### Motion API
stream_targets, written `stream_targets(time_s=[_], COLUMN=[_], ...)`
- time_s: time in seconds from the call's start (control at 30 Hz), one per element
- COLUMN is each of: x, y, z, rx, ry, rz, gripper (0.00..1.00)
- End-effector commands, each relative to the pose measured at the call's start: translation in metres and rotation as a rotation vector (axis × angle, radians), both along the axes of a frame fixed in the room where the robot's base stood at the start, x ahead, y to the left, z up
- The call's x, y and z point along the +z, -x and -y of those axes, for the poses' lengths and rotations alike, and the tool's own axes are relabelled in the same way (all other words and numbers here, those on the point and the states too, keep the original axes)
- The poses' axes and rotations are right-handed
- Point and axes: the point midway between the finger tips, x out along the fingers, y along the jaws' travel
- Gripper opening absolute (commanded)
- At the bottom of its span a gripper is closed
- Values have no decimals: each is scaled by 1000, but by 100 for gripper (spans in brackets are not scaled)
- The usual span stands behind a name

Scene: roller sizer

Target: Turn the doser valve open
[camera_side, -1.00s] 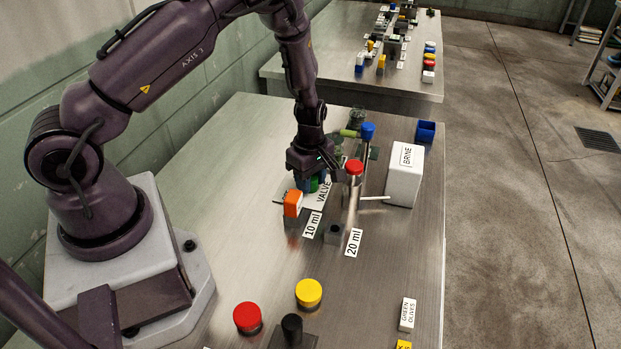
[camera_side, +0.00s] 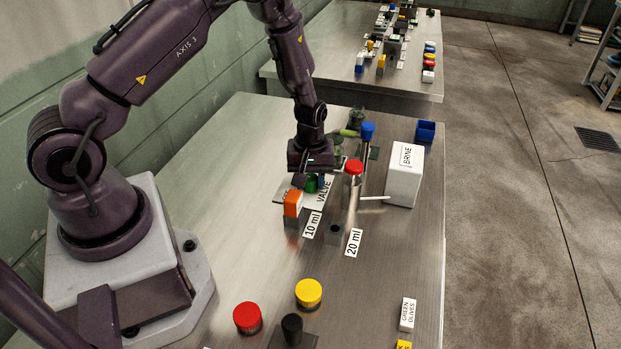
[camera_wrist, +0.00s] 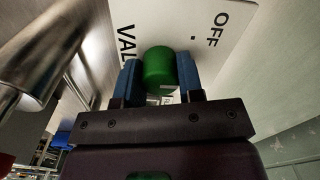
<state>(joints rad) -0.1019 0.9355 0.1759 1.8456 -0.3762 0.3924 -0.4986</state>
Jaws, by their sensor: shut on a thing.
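The doser valve is a green knob (camera_wrist: 158,68) standing on a white plate (camera_wrist: 205,55) lettered "VALVE" and "OFF". My gripper (camera_wrist: 160,76) is shut on the green knob, with a blue finger on each side of it. In the side view, my gripper (camera_side: 311,181) points down at the plate (camera_side: 319,199), and a little of the green knob (camera_side: 311,186) shows between the fingers. The knob's pointer and any open mark cannot be made out.
A metal post with a red cap (camera_side: 354,167) stands close to the right of my gripper. An orange block (camera_side: 293,203) is in front. A white BRINE container (camera_side: 404,175) stands to the right. The table's left middle is clear.

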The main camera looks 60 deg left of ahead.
Motion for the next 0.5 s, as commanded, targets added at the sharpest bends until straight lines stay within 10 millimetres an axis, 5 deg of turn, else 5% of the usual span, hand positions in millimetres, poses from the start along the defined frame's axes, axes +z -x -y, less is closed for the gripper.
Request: stream_targets(time_s=[0.5], x=[1], y=[0], z=[0], rx=[-482], ry=[1], rz=[0], gripper=[11])
